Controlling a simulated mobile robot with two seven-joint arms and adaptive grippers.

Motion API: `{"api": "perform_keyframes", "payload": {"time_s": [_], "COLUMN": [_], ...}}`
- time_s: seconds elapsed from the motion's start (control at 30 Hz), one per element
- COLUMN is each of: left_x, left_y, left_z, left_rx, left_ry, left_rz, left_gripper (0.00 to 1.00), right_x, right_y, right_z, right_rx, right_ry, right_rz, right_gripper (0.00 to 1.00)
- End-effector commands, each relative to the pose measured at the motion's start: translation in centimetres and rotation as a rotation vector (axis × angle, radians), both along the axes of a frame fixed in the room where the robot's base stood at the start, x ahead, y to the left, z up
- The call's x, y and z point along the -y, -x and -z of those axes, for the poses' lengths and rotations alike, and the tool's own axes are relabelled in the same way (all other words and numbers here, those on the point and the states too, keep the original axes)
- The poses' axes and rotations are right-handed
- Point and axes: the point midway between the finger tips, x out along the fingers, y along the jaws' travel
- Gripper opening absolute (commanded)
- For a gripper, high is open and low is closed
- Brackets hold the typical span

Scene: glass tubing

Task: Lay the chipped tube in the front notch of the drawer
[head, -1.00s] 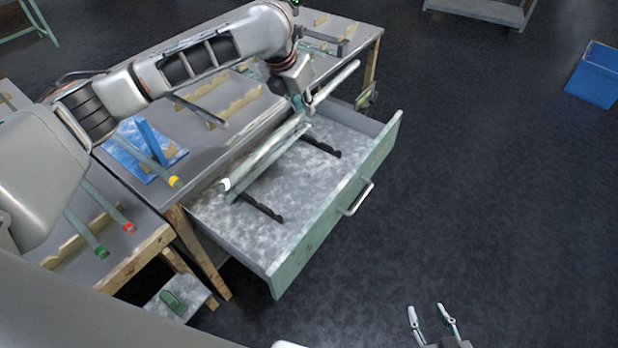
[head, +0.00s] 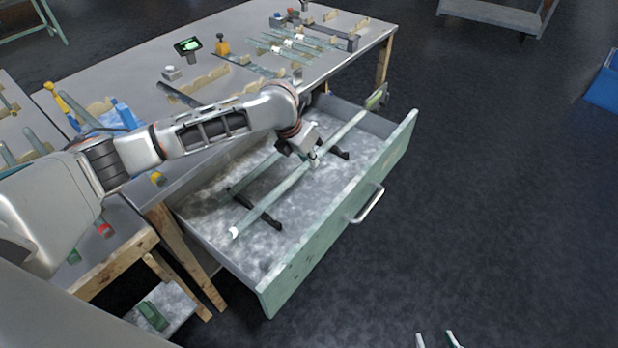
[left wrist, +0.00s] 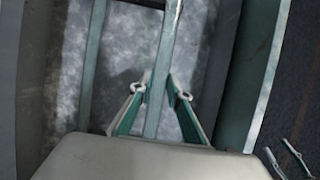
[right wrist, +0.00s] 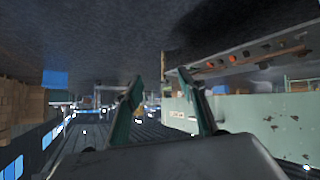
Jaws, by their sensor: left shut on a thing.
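The long pale green tube (head: 275,193) with a white near end is in my left gripper (head: 312,160), low in the open drawer (head: 300,262). In the left wrist view the tube (left wrist: 166,50) runs between the fingers of my left gripper (left wrist: 160,92), which is shut on it. The tube crosses above the two black notched rests (head: 262,217); I cannot tell whether it touches them. A second tube (head: 240,185) lies behind it, also in the left wrist view (left wrist: 94,50). My right gripper (head: 435,341) is open and empty, outside the drawer; its fingers show apart in the right wrist view (right wrist: 167,92).
The drawer's green front panel (head: 345,220) with its handle (head: 368,205) stands close to the held tube. The bench top (head: 140,65) behind carries wooden racks, several tubes and a small dark screen (head: 187,45).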

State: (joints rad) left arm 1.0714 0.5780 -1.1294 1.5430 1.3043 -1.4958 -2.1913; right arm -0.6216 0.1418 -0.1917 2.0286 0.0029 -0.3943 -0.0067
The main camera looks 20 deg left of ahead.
Motion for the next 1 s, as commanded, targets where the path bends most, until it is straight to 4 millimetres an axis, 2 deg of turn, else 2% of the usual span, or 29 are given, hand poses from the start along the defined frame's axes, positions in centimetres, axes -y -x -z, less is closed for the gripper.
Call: {"api": "perform_keyframes", "payload": {"time_s": [0.03,0.1,0.33,0.6,0.8,1.0], "left_x": [0.0,0.0,0.0,0.0,0.0,0.0], "left_y": [0.0,0.0,0.0,0.1,-0.1,0.0], "left_z": [1.1,1.7,2.9,7.5,7.7,7.9], "left_rx": [-0.002,-0.001,0.001,-0.004,0.002,0.001], "left_ry": [0.001,0.001,0.000,0.000,-0.001,-0.001], "left_rz": [-0.001,0.000,0.000,0.001,0.001,0.000], "left_gripper": [0.00,0.00,0.00,0.00,0.00,0.00], "right_x": [0.0,0.0,0.0,0.1,0.1,0.1], "right_y": [-0.1,-0.3,0.0,0.9,0.4,0.4], "right_z": [0.1,0.0,0.5,2.3,1.4,1.4], "right_rx": [0.003,0.008,-0.001,-0.028,-0.012,-0.010], "right_ry": [0.001,0.003,0.005,0.017,0.017,0.016], "right_rz": [-0.001,-0.001,-0.003,-0.008,-0.008,-0.007], "right_gripper": [0.40,0.40,0.40,0.40,0.40,0.40]}}
